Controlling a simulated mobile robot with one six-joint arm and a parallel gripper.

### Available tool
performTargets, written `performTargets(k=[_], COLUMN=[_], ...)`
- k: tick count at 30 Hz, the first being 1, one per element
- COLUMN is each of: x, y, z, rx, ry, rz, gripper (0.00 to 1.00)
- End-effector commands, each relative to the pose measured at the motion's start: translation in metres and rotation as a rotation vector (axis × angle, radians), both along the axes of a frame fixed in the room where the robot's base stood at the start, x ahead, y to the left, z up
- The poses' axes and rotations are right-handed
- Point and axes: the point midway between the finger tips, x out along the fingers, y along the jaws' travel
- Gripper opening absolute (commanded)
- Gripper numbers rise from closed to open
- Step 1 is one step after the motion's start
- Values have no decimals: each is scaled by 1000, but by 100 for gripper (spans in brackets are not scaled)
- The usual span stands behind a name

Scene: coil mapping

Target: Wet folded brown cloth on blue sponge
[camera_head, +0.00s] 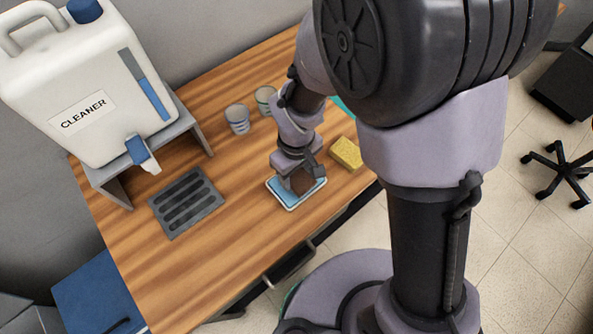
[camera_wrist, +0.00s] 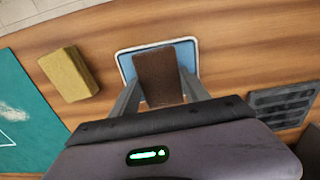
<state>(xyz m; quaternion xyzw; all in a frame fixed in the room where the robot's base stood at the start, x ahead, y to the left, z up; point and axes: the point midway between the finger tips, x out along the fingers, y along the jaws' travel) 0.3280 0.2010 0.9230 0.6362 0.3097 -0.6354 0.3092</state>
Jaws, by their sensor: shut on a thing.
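The folded brown cloth (camera_wrist: 160,77) is between the two fingers of my gripper (camera_wrist: 160,92), which is shut on it. In the wrist view the cloth is over the blue sponge (camera_wrist: 188,57), which lies in a shallow white-rimmed tray (camera_wrist: 122,51). In the head view the cloth (camera_head: 302,181) is partly hidden by my gripper (camera_head: 301,183), above the blue sponge (camera_head: 289,194). I cannot tell whether the cloth touches the sponge.
A yellow sponge (camera_head: 345,152) lies right of the tray. A dark slotted rack (camera_head: 186,203) is to the left. A white cleaner jug (camera_head: 85,85) stands on a grey stand. Two cups (camera_head: 237,119) (camera_head: 265,100) stand behind. A teal board (camera_wrist: 25,115) shows in the wrist view.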

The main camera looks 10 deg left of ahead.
Motion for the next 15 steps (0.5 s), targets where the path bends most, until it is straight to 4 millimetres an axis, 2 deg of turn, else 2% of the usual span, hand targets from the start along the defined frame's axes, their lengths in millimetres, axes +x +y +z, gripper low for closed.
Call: performTargets(k=[15], x=[0], y=[0], z=[57], rx=[0], ry=[0], rz=[-1], gripper=[21])
